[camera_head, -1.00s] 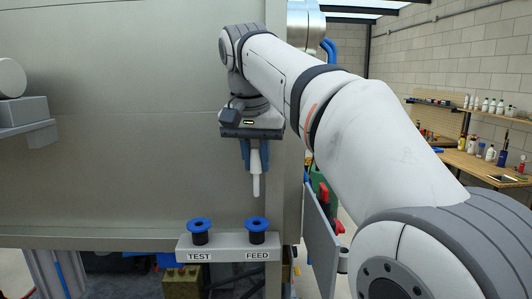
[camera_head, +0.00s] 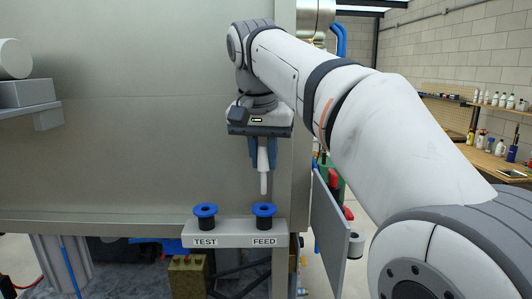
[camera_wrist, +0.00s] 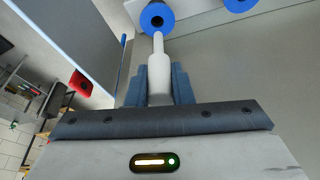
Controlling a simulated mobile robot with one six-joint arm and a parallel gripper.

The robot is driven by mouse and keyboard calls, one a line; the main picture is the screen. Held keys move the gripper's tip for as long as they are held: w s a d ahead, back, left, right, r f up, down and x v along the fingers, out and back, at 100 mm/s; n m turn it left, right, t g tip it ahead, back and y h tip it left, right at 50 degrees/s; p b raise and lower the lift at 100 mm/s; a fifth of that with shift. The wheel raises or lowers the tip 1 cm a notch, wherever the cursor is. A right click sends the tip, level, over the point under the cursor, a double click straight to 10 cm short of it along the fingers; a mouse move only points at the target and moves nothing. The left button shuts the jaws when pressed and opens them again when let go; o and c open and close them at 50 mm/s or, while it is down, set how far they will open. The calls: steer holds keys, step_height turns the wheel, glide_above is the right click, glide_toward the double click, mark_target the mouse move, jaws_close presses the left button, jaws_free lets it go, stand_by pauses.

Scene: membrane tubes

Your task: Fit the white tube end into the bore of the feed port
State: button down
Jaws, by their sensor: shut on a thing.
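My gripper (camera_head: 263,158) is shut on a white tube (camera_head: 264,180), which hangs upright with its narrow end down. The tube end is above the blue-rimmed feed port (camera_head: 264,210), roughly in line with its bore in the head view, with a small gap between them. In the wrist view my gripper (camera_wrist: 159,88) has its blue fingers on both sides of the white tube (camera_wrist: 159,72). The narrow end points at the feed port (camera_wrist: 157,18), whose dark bore shows just past the tip.
The similar test port (camera_head: 205,211) stands left of the feed port on the same grey labelled block (camera_head: 234,234). A large metal wall (camera_head: 150,130) is behind. A grey panel (camera_head: 330,225) with red parts is close on the right.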

mark_target(265, 191)
steer(key=shift+f+b, duration=0.9)
steer(key=shift+f, duration=0.6)
steer(key=shift+p, duration=0.5)
stand_by(0.6)
steer(key=shift+f+b, duration=1.5)
steer(key=shift+f, duration=0.5)
steer(key=c, duration=1.2)
jaws_free()
steer(key=v, duration=0.8)
steer(key=shift+f+p, duration=0.1)
steer(key=shift+p, duration=0.2)
steer(key=shift+s+d, duration=0.1)
